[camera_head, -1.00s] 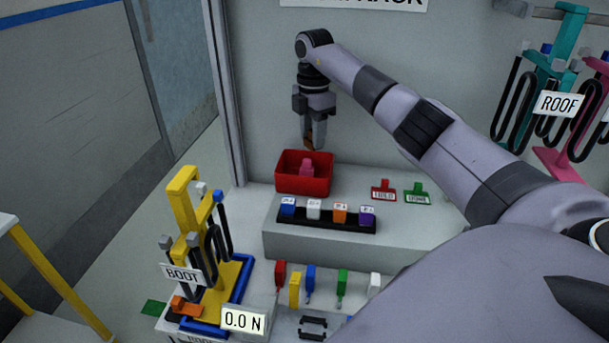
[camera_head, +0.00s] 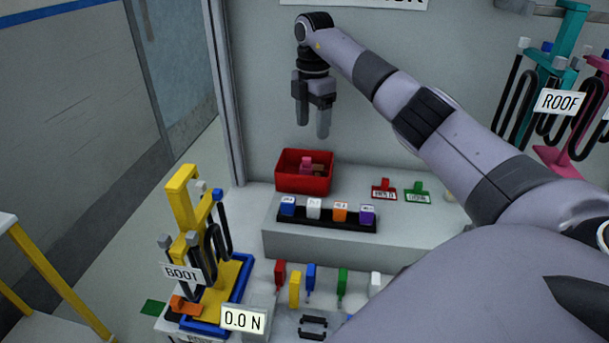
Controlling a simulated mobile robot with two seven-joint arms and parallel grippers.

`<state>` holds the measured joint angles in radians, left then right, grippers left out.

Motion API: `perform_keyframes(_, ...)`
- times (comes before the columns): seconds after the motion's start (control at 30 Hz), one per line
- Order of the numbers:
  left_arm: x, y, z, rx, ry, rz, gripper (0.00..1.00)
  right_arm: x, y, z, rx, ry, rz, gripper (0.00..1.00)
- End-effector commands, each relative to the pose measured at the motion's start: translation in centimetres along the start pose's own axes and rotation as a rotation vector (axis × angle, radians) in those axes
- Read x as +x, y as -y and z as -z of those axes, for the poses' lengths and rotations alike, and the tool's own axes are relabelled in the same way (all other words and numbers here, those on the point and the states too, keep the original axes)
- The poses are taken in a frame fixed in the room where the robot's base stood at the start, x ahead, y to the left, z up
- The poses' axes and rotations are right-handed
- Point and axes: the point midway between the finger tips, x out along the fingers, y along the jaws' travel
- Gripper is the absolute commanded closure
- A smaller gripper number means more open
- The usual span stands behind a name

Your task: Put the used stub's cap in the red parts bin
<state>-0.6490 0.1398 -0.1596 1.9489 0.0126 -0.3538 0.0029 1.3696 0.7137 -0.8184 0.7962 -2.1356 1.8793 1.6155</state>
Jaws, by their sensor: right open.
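The red parts bin (camera_head: 304,184) stands on the raised grey shelf against the back panel. Inside it lie a pink part (camera_head: 306,164) and, to its right, a small brown piece (camera_head: 318,168); I cannot tell for sure that the brown piece is the used stub's cap. My right gripper (camera_head: 313,132) hangs above the bin, fingers pointing down, open and empty, apart from the bin and its contents. My left gripper is not in view.
A black rack (camera_head: 327,219) with blue, white, orange and purple blocks sits in front of the bin. Red (camera_head: 384,190) and green (camera_head: 417,192) tags lie to its right. A yellow stand (camera_head: 188,215) labelled BOOT is at lower left. Several coloured connectors line the lower bench.

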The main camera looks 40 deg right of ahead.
Motion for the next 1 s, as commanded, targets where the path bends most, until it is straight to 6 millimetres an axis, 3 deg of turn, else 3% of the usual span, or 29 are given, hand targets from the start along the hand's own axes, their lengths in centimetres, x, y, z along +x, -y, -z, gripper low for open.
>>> perform_keyframes(0.13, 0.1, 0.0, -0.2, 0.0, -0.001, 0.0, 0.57, -2.2, -0.1, 0.1, 0.0, 0.0, -0.002, 0.33)
perform_keyframes(0.33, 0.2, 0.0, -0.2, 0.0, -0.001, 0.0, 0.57, -3.9, 0.0, 0.0, -0.001, -0.001, 0.0, 0.33)
perform_keyframes(1.0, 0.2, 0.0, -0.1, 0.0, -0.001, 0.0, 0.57, -4.1, 0.0, 0.0, -0.001, 0.0, 0.001, 0.33)
